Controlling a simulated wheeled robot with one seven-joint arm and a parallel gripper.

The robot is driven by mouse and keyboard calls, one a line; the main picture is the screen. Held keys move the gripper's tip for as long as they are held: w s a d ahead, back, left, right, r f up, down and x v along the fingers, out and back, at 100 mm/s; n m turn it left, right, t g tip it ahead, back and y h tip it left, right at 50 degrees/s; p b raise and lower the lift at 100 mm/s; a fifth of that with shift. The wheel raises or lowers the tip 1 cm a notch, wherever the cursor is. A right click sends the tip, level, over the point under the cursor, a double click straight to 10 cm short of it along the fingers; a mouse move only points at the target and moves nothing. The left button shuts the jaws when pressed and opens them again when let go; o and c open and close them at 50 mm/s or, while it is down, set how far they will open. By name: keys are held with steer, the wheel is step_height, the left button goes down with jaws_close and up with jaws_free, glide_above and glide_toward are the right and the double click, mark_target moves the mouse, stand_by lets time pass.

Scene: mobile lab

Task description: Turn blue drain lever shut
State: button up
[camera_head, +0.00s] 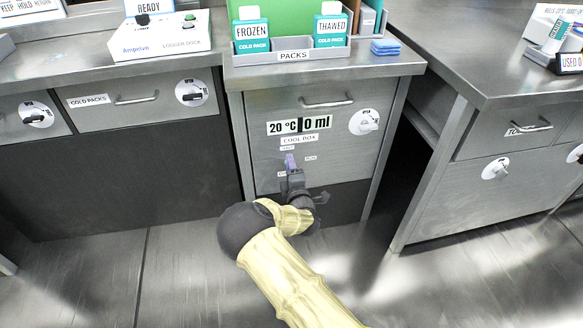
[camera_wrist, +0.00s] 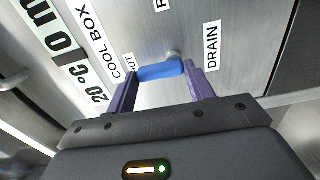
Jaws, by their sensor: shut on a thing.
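The blue drain lever (camera_wrist: 160,71) shows in the wrist view as a short bar on the metal front of the cool box cabinet (camera_head: 348,148). My gripper (camera_wrist: 160,82) is shut on it, one purple finger at each end. A knob at its pivot shows just behind the bar. The DRAIN label (camera_wrist: 211,46) is beyond the right finger, and a partly hidden label ending in "HUT" (camera_wrist: 130,62) is beside the left finger. In the head view my gripper (camera_head: 290,163) is against the cabinet front and hides the lever.
The cabinet display (camera_head: 298,125) reads 20 °C and 0 ml. A counter (camera_head: 480,80) stands to the right across a dark gap. Cold pack boxes (camera_head: 250,36) stand on top.

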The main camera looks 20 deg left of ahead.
steer(key=shift+f+n, duration=0.15)
steer(key=shift+n, duration=0.15)
steer(key=o, duration=1)
steer(key=shift+s, duration=0.1)
steer(key=p+v, duration=0.5)
steer(key=v, duration=1.2)
steer(key=shift+s+p, duration=0.2)
steer(key=shift+p, duration=0.1)
